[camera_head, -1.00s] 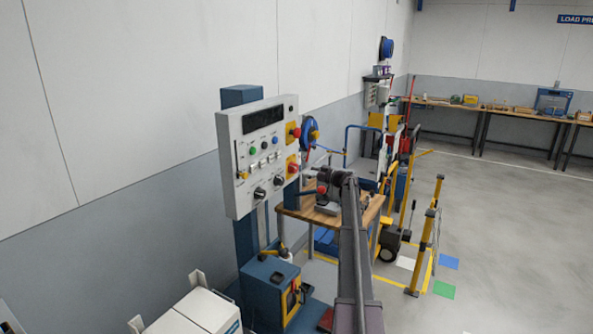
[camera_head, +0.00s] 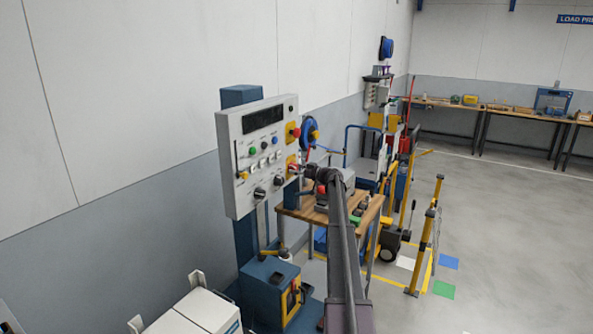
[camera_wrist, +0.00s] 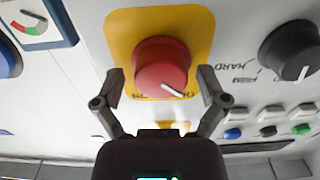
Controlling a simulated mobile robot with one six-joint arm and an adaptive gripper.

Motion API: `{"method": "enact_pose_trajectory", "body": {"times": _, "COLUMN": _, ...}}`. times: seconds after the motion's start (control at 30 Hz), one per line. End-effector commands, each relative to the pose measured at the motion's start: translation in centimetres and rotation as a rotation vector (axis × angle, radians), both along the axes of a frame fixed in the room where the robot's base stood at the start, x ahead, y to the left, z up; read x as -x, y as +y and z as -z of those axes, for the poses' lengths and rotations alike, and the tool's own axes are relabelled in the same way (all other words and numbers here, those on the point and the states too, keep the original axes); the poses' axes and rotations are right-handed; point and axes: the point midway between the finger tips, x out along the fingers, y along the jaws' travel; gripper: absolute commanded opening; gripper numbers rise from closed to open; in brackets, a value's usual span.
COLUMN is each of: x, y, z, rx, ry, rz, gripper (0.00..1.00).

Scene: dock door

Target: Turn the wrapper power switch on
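The red rotary switch (camera_wrist: 162,68) with a white pointer line sits on a yellow plate (camera_wrist: 190,22) in the wrist view. Lettering below it is partly covered and cannot be fully read. In the head view the red switch (camera_head: 292,168) is at the lower right of the grey control panel (camera_head: 233,197). My gripper (camera_wrist: 162,84) is open, one finger on each side of the red knob, with visible gaps between fingers and knob. In the head view my gripper (camera_head: 301,170) is right at the panel's right edge, partly covering the switch.
Close by are a black knob (camera_wrist: 290,50), small coloured buttons (camera_wrist: 268,131) and a gauge (camera_wrist: 36,24). A red stop button (camera_head: 295,132) sits above the switch. A wooden table (camera_head: 300,211) stands behind my arm; open floor (camera_head: 505,230) lies to the right.

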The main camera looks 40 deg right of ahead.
Motion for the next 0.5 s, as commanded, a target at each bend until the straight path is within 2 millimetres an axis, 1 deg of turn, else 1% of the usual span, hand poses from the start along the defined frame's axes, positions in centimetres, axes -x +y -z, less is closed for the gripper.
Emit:
{"method": "enact_pose_trajectory", "body": {"times": 0.03, "x": 0.0, "y": 0.02, "z": 0.0, "rx": 0.0, "ry": 0.0, "rz": 0.0, "gripper": 0.61}}
{"method": "enact_pose_trajectory", "body": {"times": 0.07, "x": 0.0, "y": 0.02, "z": 0.0, "rx": 0.0, "ry": 0.0, "rz": 0.0, "gripper": 0.52}}
{"method": "enact_pose_trajectory", "body": {"times": 0.1, "x": 0.0, "y": 0.02, "z": 0.0, "rx": 0.0, "ry": 0.0, "rz": 0.0, "gripper": 0.41}}
{"method": "enact_pose_trajectory", "body": {"times": 0.17, "x": -0.02, "y": 0.02, "z": 0.0, "rx": 0.0, "ry": 0.0, "rz": 0.0, "gripper": 0.23}}
{"method": "enact_pose_trajectory", "body": {"times": 0.2, "x": -0.04, "y": 0.02, "z": -0.01, "rx": 0.0, "ry": 0.0, "rz": 0.0, "gripper": 0.18}}
{"method": "enact_pose_trajectory", "body": {"times": 0.23, "x": -0.04, "y": 0.03, "z": -0.01, "rx": 0.0, "ry": 0.0, "rz": 0.0, "gripper": 0.18}}
{"method": "enact_pose_trajectory", "body": {"times": 0.27, "x": -0.35, "y": -0.96, "z": -0.01, "rx": 0.0, "ry": 0.0, "rz": 0.0, "gripper": 0.18}}
{"method": "enact_pose_trajectory", "body": {"times": 0.3, "x": -0.12, "y": -0.44, "z": -0.02, "rx": -0.001, "ry": -0.001, "rz": 0.0, "gripper": 0.19}}
{"method": "enact_pose_trajectory", "body": {"times": 0.5, "x": -0.03, "y": -0.28, "z": -0.05, "rx": -0.015, "ry": 0.004, "rz": 0.004, "gripper": 0.19}}
